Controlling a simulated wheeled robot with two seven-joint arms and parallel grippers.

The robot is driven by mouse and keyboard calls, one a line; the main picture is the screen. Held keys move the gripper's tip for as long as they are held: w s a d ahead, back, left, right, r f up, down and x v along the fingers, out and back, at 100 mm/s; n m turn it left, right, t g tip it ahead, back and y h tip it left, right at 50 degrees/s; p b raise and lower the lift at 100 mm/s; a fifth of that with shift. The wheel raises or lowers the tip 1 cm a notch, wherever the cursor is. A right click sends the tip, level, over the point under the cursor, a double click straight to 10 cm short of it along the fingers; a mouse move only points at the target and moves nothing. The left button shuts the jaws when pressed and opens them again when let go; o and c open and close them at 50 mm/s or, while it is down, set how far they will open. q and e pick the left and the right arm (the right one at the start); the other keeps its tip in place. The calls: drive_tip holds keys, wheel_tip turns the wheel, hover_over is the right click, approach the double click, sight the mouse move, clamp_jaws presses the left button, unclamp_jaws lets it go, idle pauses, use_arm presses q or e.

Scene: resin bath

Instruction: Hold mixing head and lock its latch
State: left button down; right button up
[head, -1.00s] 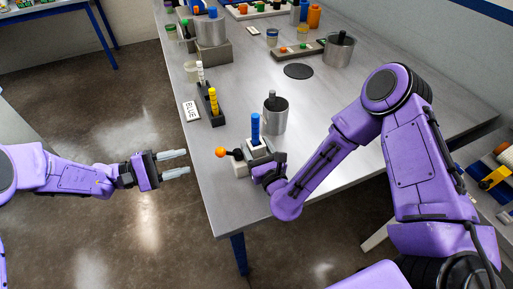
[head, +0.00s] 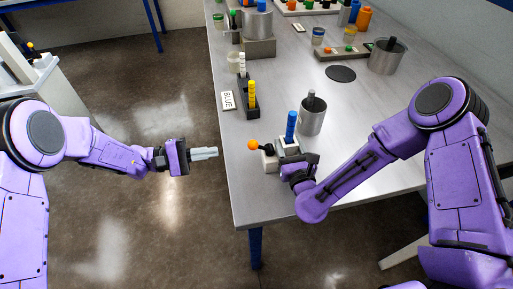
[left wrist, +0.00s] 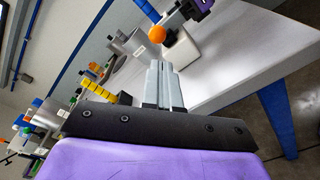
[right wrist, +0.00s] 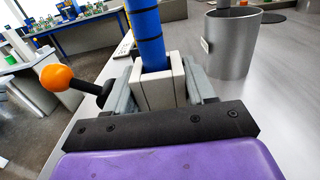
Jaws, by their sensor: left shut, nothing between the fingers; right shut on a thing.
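The mixing head is a pale block (head: 289,142) with a blue cylinder (head: 291,124) standing up from it, near the table's left front edge. Its latch lever is black with an orange ball (head: 253,145) and sticks out to the left. My right gripper (head: 291,165) is shut on the pale block, which shows between its fingers in the right wrist view (right wrist: 160,87). My left gripper (head: 213,153) is shut and empty, just off the table's left edge, left of the orange ball and apart from it. In the left wrist view the ball (left wrist: 156,34) appears beyond the closed fingertips.
A metal cup with a grey rod (head: 311,121) stands right behind the mixing head.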

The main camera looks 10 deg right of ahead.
use_arm(q)
drive_tip(key=w+a+f+n+t+y, duration=0.6)
drive_tip(key=w+a+n+t, duration=0.4)
drive_tip(key=n+t, duration=0.25)
use_arm(e)
drive_tip(key=shift+a, duration=0.1)
use_arm(q)
drive_tip(key=s+a+f+n+g+y, duration=0.1)
drive_tip(key=a+f+n+g+y, duration=0.1)
drive_tip(key=a+f+n+y, duration=0.3)
drive_tip(key=s+a+f+g+y, duration=0.2)
drive_tip(key=a+f+y, duration=0.1)
drive_tip(key=f, duration=0.4)
drive_tip(key=s+d+n+g+h, duration=0.1)
drive_tip(key=s+d+g+h, duration=0.3)
drive_tip(key=s+d+g, duration=0.15)
drive_tip(key=s+d+r+m+h, duration=0.2)
drive_tip(key=d+r+h, duration=0.2)
drive_tip(key=r, duration=0.3)
drive_tip(key=s+d+r+m+g+h, duration=0.1)
drive_tip(key=s+d+r+m+h, duration=0.1)
drive_tip(key=r+h, duration=0.4)
drive_tip(key=shift+s+d+r+m, duration=0.15)
drive_tip(key=shift+d+r+m, duration=0.45)
drive_tip(key=shift+d, duration=0.35)
